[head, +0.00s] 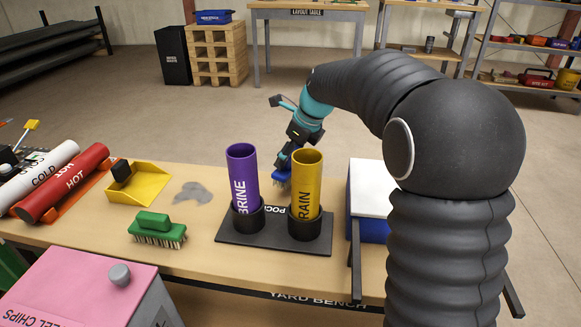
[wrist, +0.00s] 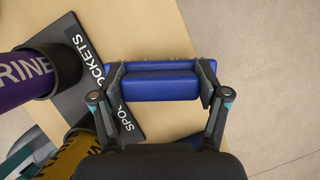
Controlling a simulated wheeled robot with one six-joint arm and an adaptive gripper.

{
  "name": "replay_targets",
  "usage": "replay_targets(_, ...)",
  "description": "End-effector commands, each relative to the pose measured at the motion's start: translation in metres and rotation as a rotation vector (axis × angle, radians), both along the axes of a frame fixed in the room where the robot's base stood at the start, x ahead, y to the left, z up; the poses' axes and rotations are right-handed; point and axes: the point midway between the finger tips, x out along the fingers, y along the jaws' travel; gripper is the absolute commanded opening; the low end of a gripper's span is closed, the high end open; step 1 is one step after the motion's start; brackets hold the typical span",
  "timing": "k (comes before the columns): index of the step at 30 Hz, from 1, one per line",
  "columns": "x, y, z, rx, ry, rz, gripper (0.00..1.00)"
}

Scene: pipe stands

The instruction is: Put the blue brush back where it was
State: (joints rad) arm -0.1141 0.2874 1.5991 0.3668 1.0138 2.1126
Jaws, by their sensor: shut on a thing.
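My gripper (wrist: 160,78) is shut on the blue brush (wrist: 160,88), with one finger at each end of its handle. In the head view, the brush (head: 281,177) shows low behind the purple and yellow pipes, at the back of the bench. My gripper (head: 287,157) is partly hidden there by the yellow pipe. The brush lies beside the black pocket plate in the wrist view. I cannot tell whether its bristles touch the bench. A grey smudge (head: 193,192) lies on the bench between the yellow dustpan (head: 150,184) and the purple pipe.
The purple pipe (head: 242,175) and yellow pipe (head: 306,180) stand upright in the black pocket plate (head: 270,242). A green brush (head: 157,231) sits front left. White and red pipes lie far left. A blue box with a white lid (head: 368,190) stands right of the plate.

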Motion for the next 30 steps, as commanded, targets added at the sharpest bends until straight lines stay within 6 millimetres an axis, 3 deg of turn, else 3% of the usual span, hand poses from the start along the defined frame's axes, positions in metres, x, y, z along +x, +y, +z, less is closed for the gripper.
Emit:
replay_targets(8, -0.001, 0.0, -0.035, 0.0, 0.002, -0.001, 0.31)
replay_targets(19, 0.0, -0.001, -0.039, 0.0, 0.0, 0.0, 0.31)
replay_targets(20, 0.0, -0.001, -0.039, 0.0, 0.0, 0.0, 0.77)
replay_targets(22, 0.0, -0.001, -0.039, 0.0, 0.0, 0.0, 0.94)
replay_targets(23, 0.0, -0.001, -0.039, 0.0, 0.0, 0.0, 0.99)
replay_targets(30, 0.0, -0.001, -0.039, 0.0, 0.0, 0.0, 0.99)
